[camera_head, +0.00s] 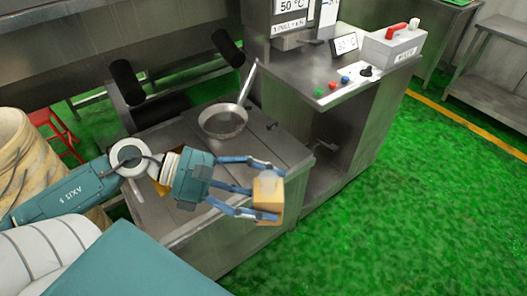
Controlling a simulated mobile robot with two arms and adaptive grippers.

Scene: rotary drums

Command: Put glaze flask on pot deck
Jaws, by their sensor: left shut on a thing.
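My left gripper (258,189) is shut on a small orange-yellow block-like thing with a pale translucent part on top, which I take to be the glaze flask (268,196). The gripper's blue fingers lie around it, and they hide part of it. In the picture it overlaps the front edge of a low grey steel deck (284,147), which looks like the pot deck. I cannot tell its height over the deck. A frying pan (223,121) with a long handle sits on the deck, behind my gripper. My right gripper is not in view.
Black rollers (127,82) are at the back left. A beige drum (25,160) stands at left. Green floor is free at right.

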